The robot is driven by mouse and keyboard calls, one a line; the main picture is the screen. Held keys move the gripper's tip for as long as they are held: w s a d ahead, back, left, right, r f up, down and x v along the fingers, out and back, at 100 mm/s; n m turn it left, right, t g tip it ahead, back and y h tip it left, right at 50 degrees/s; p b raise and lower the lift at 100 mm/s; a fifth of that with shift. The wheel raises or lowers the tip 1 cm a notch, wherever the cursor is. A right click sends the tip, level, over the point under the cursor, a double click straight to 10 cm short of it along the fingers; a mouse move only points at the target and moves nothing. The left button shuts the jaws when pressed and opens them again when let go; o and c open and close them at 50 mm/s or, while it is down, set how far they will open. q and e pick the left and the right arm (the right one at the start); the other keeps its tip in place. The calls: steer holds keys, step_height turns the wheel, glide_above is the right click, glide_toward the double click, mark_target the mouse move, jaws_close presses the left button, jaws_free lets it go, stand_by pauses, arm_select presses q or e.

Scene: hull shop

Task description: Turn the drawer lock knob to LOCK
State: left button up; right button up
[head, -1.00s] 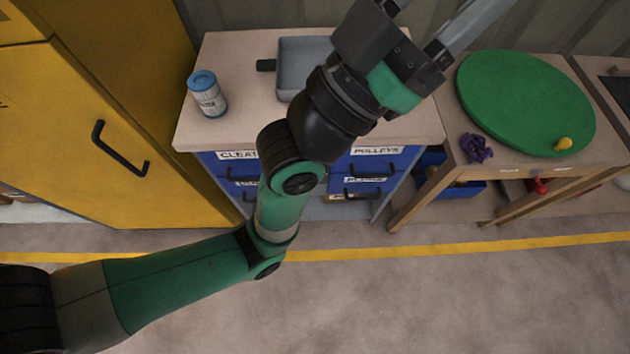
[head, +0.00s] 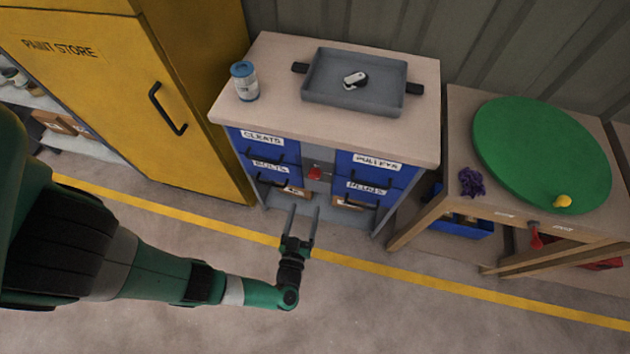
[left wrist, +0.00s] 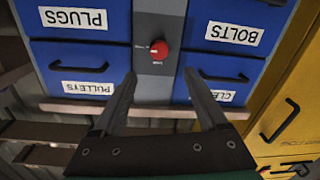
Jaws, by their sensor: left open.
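The red lock knob (head: 316,173) sits on the grey strip between the blue drawer columns of the cabinet. It also shows in the left wrist view (left wrist: 159,49), where the cabinet appears upside down. Small pale markings lie beside and below the knob there, too small to read, so I cannot tell its setting. My left gripper (head: 304,210) is open and empty, in front of the cabinet and below the knob in the head view. In the left wrist view its fingers (left wrist: 160,74) point toward the knob, one to each side, apparently short of it. My right gripper is not in view.
Blue drawers with black handles, such as PULLEYS (head: 377,162), flank the knob. On the cabinet top are a grey tray (head: 330,104) with a small metal part and a blue-lidded can (head: 244,82). A yellow cabinet (head: 130,85) stands left, a green disc table (head: 540,150) right.

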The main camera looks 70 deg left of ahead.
mark_target(314, 177)
arm_select(q)
steer(key=b+x, duration=0.3)
steer(key=x, duration=0.7)
steer(key=shift+w+a+f, duration=0.1)
steer(key=shift+w+a, duration=0.3)
steer(key=shift+a, duration=0.05)
jaws_close()
